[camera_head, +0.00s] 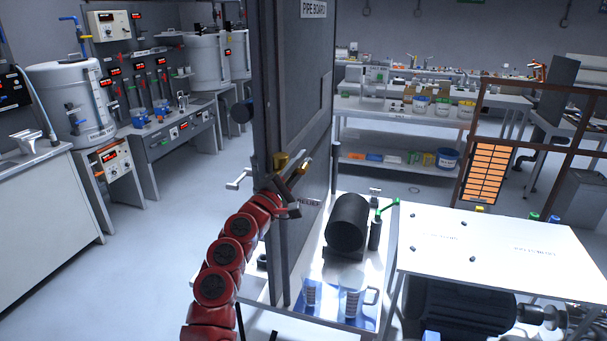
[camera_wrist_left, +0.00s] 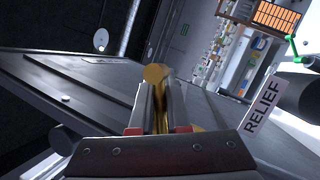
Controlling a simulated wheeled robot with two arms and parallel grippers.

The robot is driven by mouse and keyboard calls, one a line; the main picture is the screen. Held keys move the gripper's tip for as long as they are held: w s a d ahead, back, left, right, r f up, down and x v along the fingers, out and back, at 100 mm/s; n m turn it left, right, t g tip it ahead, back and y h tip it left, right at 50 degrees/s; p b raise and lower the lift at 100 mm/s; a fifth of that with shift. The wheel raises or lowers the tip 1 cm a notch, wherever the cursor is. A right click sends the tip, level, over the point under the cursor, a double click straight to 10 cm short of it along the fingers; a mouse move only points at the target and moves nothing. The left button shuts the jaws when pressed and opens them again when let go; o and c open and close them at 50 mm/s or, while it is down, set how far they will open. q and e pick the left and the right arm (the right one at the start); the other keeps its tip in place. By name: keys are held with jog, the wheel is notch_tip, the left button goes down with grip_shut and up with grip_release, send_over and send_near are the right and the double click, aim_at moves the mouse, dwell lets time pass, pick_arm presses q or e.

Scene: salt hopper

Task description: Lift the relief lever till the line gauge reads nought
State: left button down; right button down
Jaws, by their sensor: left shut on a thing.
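The dark pipe board (camera_head: 300,110) stands upright with its edge towards me. A label reading RELIEF is on it (camera_head: 309,202) and reads clearly in the left wrist view (camera_wrist_left: 264,104). My left gripper (camera_head: 284,190) is at the board's edge, just left of that label, and is shut on a brass-coloured lever part (camera_wrist_left: 155,75). The brass end also shows above the gripper in the head view (camera_head: 281,160). My right gripper is not in view.
A white bench (camera_head: 385,215) right of the board carries a black cylinder (camera_head: 347,222), a green-handled valve (camera_head: 388,206) and clear jugs (camera_head: 352,300). A white-topped table (camera_head: 500,250) stands further right. A grey-silver handle (camera_head: 239,181) juts out left of the board. Floor at left is clear.

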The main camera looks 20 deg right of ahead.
pick_arm(q)
jog(key=shift+r+n+t, duration=0.1)
jog(key=shift+n+t, duration=0.2)
jog(key=shift+n, duration=0.1)
jog(key=c, duration=0.9)
grip_release()
jog(key=shift+w+a, duration=0.1)
jog(key=b+v, duration=0.3)
jog(key=v, duration=1.4)
jog(key=shift+a, duration=0.15)
jog(key=shift+r, duration=0.1)
